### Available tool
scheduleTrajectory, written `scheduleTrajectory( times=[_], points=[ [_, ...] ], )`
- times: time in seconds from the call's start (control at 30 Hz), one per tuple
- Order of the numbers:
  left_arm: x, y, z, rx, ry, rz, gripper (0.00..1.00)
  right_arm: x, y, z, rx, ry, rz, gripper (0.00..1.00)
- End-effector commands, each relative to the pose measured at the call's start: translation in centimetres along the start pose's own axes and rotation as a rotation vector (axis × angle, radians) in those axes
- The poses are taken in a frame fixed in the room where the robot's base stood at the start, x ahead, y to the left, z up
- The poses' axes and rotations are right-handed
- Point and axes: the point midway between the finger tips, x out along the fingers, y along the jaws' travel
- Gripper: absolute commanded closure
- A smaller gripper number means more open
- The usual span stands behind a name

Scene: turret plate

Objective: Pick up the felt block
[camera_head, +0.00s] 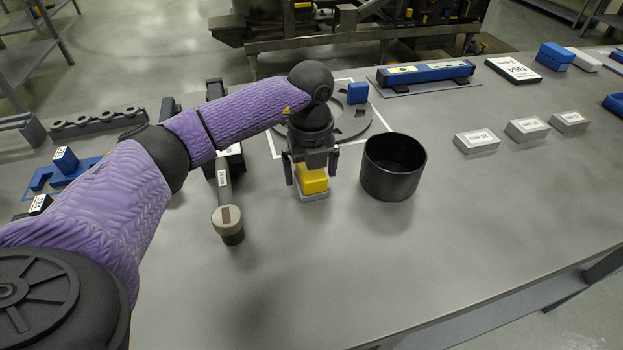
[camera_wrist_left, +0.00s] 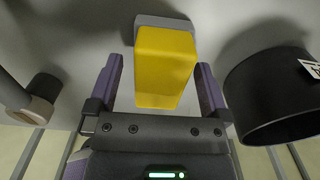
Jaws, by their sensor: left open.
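The felt block looks like a yellow block (camera_head: 313,181) on a light grey base (camera_head: 314,196), standing on the grey table left of the black bin. My left gripper (camera_head: 311,170) is above it, pointing down, with its fingers apart on the block's left and right sides. In the left wrist view the yellow block (camera_wrist_left: 166,62) sits between the two open purple-grey fingers (camera_wrist_left: 158,82), with gaps on both sides. Its grey base (camera_wrist_left: 163,21) shows at the far end. Contact is not visible. My right gripper is not in view.
A black round bin (camera_head: 392,167) stands close to the right of the block. A tool with a round beige end (camera_head: 228,222) lies to the left. The turret plate (camera_head: 345,122) with a blue piece (camera_head: 358,92) lies behind. The front right of the table is clear.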

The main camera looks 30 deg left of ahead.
Motion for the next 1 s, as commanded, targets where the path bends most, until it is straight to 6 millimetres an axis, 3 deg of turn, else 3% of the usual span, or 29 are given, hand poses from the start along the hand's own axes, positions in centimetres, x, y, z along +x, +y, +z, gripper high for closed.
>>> scheduleTrajectory(
  times=[0.07, 0.53, 0.77, 0.87, 1.0],
  points=[
    [-0.1, 0.0, 0.0, 0.0, 0.0, -0.001, 0.0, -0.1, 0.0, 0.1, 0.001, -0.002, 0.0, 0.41],
    [-0.2, 0.0, 0.0, 0.0, 0.0, -0.001, 0.97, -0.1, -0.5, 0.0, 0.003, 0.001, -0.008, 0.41],
    [-0.4, 0.0, 0.0, 0.0, 0.0, -0.002, 1.0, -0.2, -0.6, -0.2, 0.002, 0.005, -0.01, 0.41],
    [-2.2, -0.1, 0.0, 0.0, -0.002, -0.005, 1.0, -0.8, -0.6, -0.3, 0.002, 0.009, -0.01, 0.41],
    [-6.3, -0.1, 0.0, 0.002, -0.003, -0.007, 1.0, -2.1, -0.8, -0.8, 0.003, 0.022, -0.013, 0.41]
  ],
)
